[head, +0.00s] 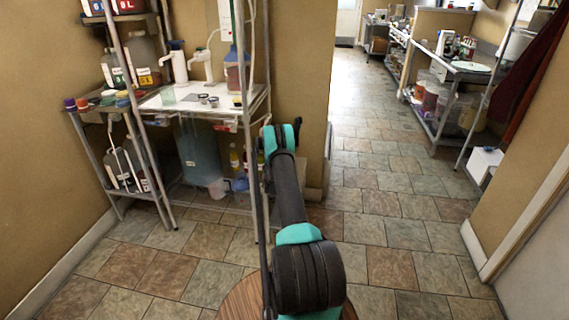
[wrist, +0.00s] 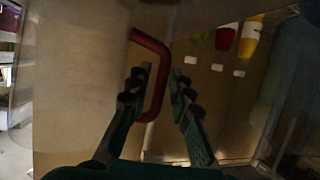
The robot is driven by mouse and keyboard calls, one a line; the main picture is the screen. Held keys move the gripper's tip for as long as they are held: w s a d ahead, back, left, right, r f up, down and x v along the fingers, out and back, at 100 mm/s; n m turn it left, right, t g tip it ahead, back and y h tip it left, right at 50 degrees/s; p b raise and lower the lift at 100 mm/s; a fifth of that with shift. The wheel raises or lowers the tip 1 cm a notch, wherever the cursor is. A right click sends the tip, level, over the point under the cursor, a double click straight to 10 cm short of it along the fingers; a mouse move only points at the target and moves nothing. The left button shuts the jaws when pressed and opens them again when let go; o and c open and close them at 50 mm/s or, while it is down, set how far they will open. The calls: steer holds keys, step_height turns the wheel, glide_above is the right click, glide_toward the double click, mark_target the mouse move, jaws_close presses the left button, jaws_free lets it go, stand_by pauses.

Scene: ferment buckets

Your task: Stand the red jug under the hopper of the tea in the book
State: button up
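A red handle (wrist: 158,72) shows in the wrist view, joined to a large pale body (wrist: 80,85) on its left, which I take for the red jug. My gripper (wrist: 161,73) has its two fingertips on either side of the handle's upright bar. The fingers look apart, with small gaps beside the bar. In the head view my arm reaches toward the shelf rack, and my gripper is hidden. I cannot make out a hopper or a book in either view.
A metal rack (head: 215,112) with bottles and pumps stands at the left, with a large blue-grey container (head: 198,150) below. A red vessel (wrist: 225,38) and a yellow one (wrist: 249,40) show beyond my gripper. The tiled floor (head: 390,205) is clear toward the far shelves.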

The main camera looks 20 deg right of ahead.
jaws_close()
steer(key=shift+r, duration=0.15)
